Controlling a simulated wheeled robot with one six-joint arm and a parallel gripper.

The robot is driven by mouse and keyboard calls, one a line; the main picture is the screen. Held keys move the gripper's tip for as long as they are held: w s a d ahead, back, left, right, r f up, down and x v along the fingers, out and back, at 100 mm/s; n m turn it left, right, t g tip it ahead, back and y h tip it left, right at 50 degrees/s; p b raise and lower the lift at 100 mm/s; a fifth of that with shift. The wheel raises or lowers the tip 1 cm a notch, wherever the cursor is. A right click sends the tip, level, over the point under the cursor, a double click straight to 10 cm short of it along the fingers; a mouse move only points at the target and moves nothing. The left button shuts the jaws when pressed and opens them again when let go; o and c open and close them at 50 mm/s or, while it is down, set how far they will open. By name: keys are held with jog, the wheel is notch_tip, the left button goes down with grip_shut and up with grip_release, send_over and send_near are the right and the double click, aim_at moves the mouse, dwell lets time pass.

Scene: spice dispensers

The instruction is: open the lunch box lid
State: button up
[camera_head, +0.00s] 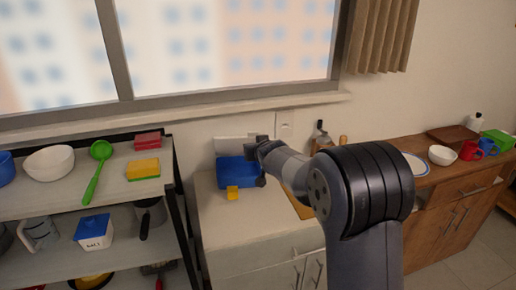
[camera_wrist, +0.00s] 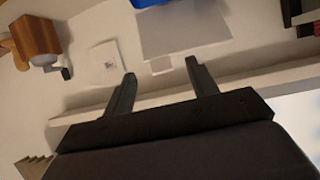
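The lunch box is a blue box (camera_head: 237,172) on the white counter below the window. Its pale lid (camera_head: 236,145) stands raised at the back edge of the box, near the wall. In the wrist view the lid (camera_wrist: 185,35) is a pale panel with a small tab at its edge, and a strip of the blue box (camera_wrist: 152,3) shows at the top. My gripper (camera_wrist: 160,69) is open and empty, its two fingers apart, with the tab between or just beyond the tips. In the head view my gripper (camera_head: 262,160) is at the box's right side, partly covering it.
A small yellow block (camera_head: 232,193) is at the box's front. A wall outlet (camera_head: 284,125) is to the right of the lid. A shelf (camera_head: 125,190) with bowls and sponges stands left. A wooden cabinet (camera_head: 450,180) with dishes stands right. The front of the white counter is clear.

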jog(key=shift+s, duration=0.1)
jog(key=v, duration=1)
jog(key=shift+s+d+r+b, duration=0.1)
jog(key=shift+s+r+b, duration=0.05)
jog(key=shift+s+b, duration=0.15)
jog(key=shift+w, duration=0.1)
jog(key=shift+p+x, duration=0.3)
jog(key=shift+x, duration=5.05)
